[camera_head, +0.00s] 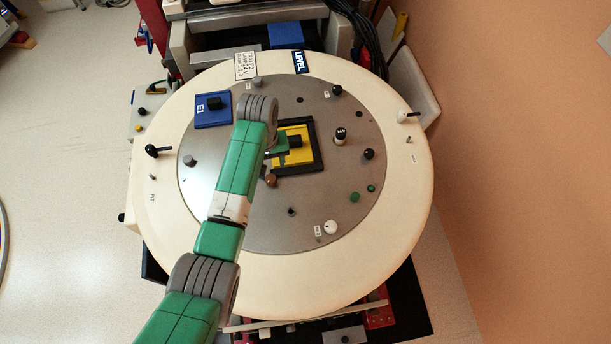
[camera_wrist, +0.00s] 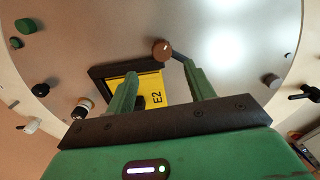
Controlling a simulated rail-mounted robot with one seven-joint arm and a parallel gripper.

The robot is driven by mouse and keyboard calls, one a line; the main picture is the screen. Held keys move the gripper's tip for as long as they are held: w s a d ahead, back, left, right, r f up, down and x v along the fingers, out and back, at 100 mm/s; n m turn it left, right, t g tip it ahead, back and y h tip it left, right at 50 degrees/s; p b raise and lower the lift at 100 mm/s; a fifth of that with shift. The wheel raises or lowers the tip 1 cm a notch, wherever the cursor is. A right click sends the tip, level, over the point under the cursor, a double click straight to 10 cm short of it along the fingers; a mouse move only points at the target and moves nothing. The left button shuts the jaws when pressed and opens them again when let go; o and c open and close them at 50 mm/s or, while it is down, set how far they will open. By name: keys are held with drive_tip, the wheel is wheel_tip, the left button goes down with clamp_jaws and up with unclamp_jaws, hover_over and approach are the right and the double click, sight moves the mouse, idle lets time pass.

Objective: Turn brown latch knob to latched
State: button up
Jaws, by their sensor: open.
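The brown latch knob (camera_head: 271,180) sits on the grey disc, just below-left of the black-framed yellow block. In the wrist view the brown knob (camera_wrist: 162,49) is round, with a small pale mark on top. A short dark bar (camera_wrist: 179,57) runs from beside it toward my right fingertip; whether they touch I cannot tell. My gripper (camera_wrist: 160,69) is open, its two green fingers apart, with the knob just beyond the gap between their tips. In the head view my gripper (camera_head: 278,146) is partly hidden by my arm.
The yellow E2 block (camera_wrist: 155,88) in its black frame lies between and below my fingers. A blue E1 block (camera_head: 213,111), a grey knob (camera_head: 190,160), a white knob (camera_head: 331,227) and several dark and green knobs stand around the disc. The disc's lower part is fairly clear.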

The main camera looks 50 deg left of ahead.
sight(271, 178)
drive_tip(key=shift+f+n, duration=0.1)
drive_tip(key=shift+n, duration=0.3)
wheel_tip(271, 178, down, 8)
drive_tip(key=shift+s+a+r+b, duration=0.1)
drive_tip(key=shift+s+a+b, duration=0.05)
drive_tip(key=shift+b, duration=0.25)
drive_tip(key=c, duration=1)
drive_tip(key=shift+o, duration=0.2)
drive_tip(key=m, duration=0.5)
drive_tip(key=shift+r, duration=0.1)
drive_tip(key=m, duration=0.5)
drive_tip(key=shift+p, duration=0.3)
drive_tip(key=shift+m, duration=0.3)
